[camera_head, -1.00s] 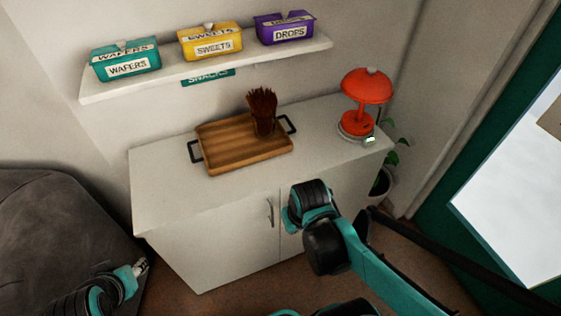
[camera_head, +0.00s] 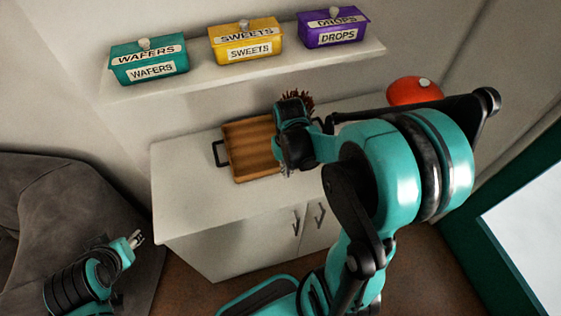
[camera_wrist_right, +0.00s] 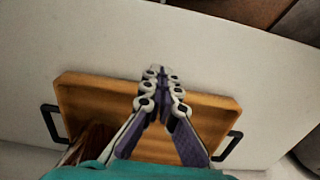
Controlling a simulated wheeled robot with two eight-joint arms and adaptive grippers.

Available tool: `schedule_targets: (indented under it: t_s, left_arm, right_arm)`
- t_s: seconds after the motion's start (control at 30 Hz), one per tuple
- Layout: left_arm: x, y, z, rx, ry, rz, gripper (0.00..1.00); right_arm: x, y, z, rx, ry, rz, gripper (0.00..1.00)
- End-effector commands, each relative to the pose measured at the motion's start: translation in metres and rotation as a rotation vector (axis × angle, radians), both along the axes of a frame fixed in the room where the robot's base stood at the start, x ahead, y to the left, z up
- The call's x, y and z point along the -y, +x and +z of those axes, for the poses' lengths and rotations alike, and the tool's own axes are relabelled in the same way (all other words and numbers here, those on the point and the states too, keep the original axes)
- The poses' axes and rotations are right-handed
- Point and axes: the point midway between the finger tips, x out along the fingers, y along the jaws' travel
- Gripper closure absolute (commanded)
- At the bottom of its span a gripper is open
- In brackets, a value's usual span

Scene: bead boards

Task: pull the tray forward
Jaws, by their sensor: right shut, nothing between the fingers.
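The wooden tray (camera_head: 250,150) with black side handles lies on the white cabinet top. Its right part is hidden behind my right arm in the head view. In the wrist view the whole width of the tray (camera_wrist_right: 85,100) shows, with a handle at each end. My right gripper (camera_wrist_right: 160,72) is shut and empty, pointing down over the tray's front edge; whether it touches is not clear. In the head view its fingertips (camera_head: 287,172) are mostly hidden. My left gripper (camera_head: 137,238) is low at the left, away from the tray, its jaws too small to judge.
A holder of brown sticks (camera_head: 300,99) stands at the tray's back right, partly covered by my arm. A red lamp (camera_head: 415,91) is behind my right arm. The shelf (camera_head: 240,75) above bears three lidded boxes. The cabinet top (camera_head: 195,200) is clear in front and left.

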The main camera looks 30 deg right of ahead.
Motion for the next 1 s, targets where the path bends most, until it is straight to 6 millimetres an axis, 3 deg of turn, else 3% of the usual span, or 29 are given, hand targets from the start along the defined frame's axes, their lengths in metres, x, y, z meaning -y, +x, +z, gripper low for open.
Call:
schedule_targets:
  t_s: [0.37, 0.4, 0.67, 1.0]
  left_arm:
    - [0.000, 0.000, -0.015, 0.000, 0.000, 0.000, 0.60]
    - [0.000, 0.000, -0.018, 0.000, 0.000, 0.000, 0.60]
    - [0.000, 0.000, -0.033, 0.000, 0.000, 0.000, 0.60]
    - [0.000, 0.000, -0.036, 0.000, 0.000, 0.000, 0.60]
  right_arm:
    - [0.022, 0.082, -0.001, 0.000, 0.000, 0.000, 1.00]
    - [0.022, 0.084, -0.008, 0.000, 0.000, 0.000, 1.00]
    - [0.022, 0.082, -0.051, 0.000, 0.000, 0.000, 1.00]
    - [0.019, 0.072, -0.050, 0.000, 0.000, 0.000, 1.00]
